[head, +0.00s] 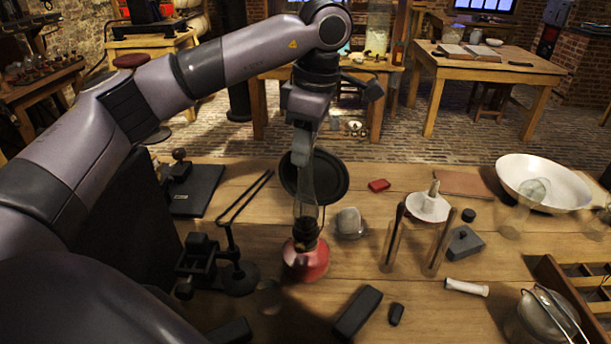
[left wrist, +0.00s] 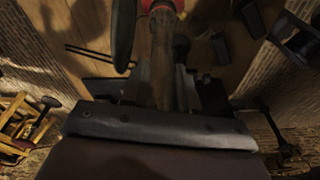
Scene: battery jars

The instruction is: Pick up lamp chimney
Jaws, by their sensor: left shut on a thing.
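The lamp chimney (head: 307,195) is a clear, tall glass tube, upright over the lamp's dark burner. The lamp (head: 305,260) has a red base and stands on the wooden workbench. My left gripper (head: 302,150) comes down from above and is shut on the chimney's upper part. In the left wrist view the chimney (left wrist: 163,45) runs from between the fingers toward the red lamp (left wrist: 160,5). Whether the chimney's lower end still touches the burner I cannot tell. My right gripper is not in view.
A round black disc (head: 335,180) stands right behind the chimney. A black stand (head: 232,265) is left of the lamp, and a small glass-like object (head: 349,222) is close on its right. A white bowl (head: 540,183) and glass tubes (head: 392,245) are farther right.

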